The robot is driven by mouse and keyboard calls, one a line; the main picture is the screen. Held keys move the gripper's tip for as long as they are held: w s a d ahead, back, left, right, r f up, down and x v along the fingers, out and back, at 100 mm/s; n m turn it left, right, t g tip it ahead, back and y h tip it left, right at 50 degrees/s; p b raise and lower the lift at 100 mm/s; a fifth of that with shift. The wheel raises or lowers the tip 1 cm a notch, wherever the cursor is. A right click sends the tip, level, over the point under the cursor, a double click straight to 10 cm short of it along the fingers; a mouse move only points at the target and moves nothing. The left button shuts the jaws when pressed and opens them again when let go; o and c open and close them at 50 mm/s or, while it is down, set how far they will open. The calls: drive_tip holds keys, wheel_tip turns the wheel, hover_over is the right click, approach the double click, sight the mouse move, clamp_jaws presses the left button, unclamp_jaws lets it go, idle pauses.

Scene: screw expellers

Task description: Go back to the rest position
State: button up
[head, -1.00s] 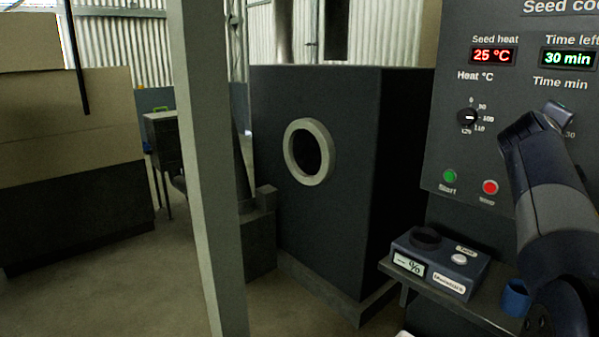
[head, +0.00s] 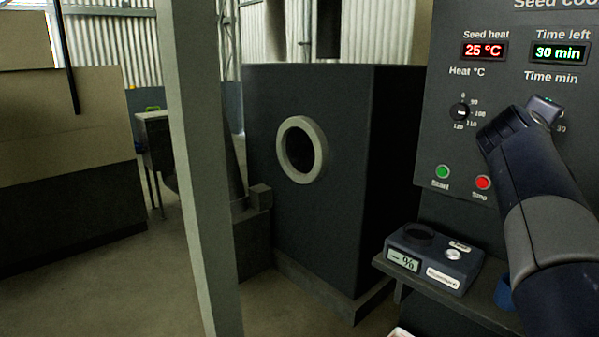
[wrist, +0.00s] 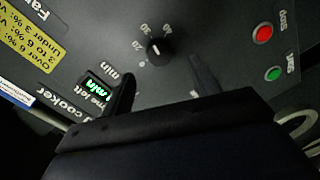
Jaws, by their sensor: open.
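My gripper (wrist: 165,85) is open and empty in the wrist view, its two dark fingers apart in front of the cooker's panel. The black time knob (wrist: 158,48) stands just beyond the fingertips, with a gap between, its pointer near 30. In the head view my arm reaches up from the lower right over the seed cooker panel (head: 440,50). The arm hides the time knob there. The seed heat display (head: 484,51) reads 25 °C and the time display (head: 558,53) reads 30 min.
The heat knob (head: 460,112), green start button (head: 443,172) and red stop button (head: 482,183) are left of my arm. A moisture meter (head: 435,262) and blue cup (head: 502,290) stand on a shelf below. A pale post (head: 200,180) stands left; floor shows around it.

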drive_tip(key=w+d+n+p, duration=0.2)
drive_tip(key=n+p, duration=0.4)
drive_tip(key=n, duration=0.3)
drive_tip(key=w+d+n+h+p, duration=0.1)
drive_tip(key=w+d+n+p, duration=0.1)
drive_tip(key=n+p, duration=0.4)
drive_tip(key=shift+w+d+n, duration=0.25)
drive_tip(key=shift+d+n, duration=0.05)
drive_tip(key=shift+n, duration=1.7)
drive_tip(key=shift+s, duration=0.1)
